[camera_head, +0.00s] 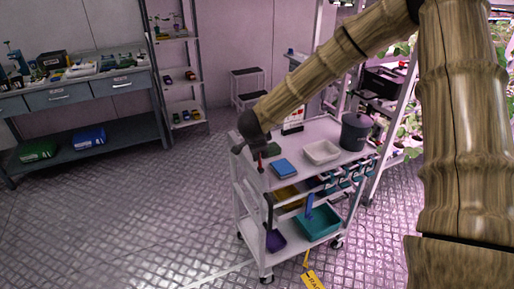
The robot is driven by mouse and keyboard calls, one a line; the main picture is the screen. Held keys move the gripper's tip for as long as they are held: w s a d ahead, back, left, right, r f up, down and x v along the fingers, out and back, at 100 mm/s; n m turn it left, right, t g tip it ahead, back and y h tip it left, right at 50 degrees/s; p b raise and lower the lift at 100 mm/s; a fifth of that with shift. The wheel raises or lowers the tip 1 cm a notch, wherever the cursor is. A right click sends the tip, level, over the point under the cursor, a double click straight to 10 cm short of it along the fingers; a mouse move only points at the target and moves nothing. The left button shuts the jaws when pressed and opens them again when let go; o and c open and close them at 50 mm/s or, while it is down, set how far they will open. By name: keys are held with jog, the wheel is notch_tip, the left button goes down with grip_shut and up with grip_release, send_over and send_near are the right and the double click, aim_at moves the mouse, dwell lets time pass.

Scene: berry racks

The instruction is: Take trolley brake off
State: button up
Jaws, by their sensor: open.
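The grey-white trolley (294,178) stands in the middle of the picture, with shelves and dark caster wheels (267,278). A yellow tag (314,281) with dark, unreadable lettering lies low at its front, cut by the bottom edge. A small yellow piece (306,258) stands just above the tag; I cannot tell whether this is the brake. My wood-patterned arm reaches from the upper right. My dark gripper (249,149) is open and appears empty at the trolley's top left corner, well above the wheels. A small red-tipped part (260,161) shows just below it; contact is unclear.
The trolley carries a blue box (283,169), a white tray (321,153), a dark pot (355,131) and a teal bin (317,223). A workbench (85,94) stands at left. Plant racks stand at right. The metal floor left of the trolley is clear.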

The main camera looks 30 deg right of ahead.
jog(key=v, duration=1.1)
jog(key=shift+r, duration=0.25)
jog(key=shift+c, duration=0.4)
jog(key=shift+s+a+f, duration=0.1)
jog(key=shift+a, duration=0.1)
jog(key=c, duration=0.7)
jog(key=shift+a+f+m+h+p, duration=0.15)
jog(key=shift+a+m+h+p, duration=0.1)
jog(key=shift+m+h+p, duration=0.35)
jog(key=c, duration=0.3)
jog(key=a+m+h+p, duration=0.1)
jog(key=m, duration=0.1)
jog(key=a+f+m+g+h+p, duration=0.1)
jog(key=a+m, duration=0.1)
jog(key=shift+s+a+f, duration=0.15)
jog(key=shift+f, duration=0.1)
grip_shut()
jog(key=s+a+f+m+h+p, duration=0.1)
jog(key=s+a+m+h+p, duration=0.1)
jog(key=a+m+h, duration=0.3)
jog(key=w+d+f+p, duration=0.2)
jog(key=d+p, duration=0.1)
jog(key=d, duration=0.1)
jog(key=w+d+f+y+p, duration=0.1)
jog(key=w+d+f+p, duration=0.2)
jog(key=d, duration=0.2)
jog(key=shift+d+f+m+p, duration=0.3)
jog(key=shift+d+p, duration=0.05)
jog(key=shift+p, duration=0.05)
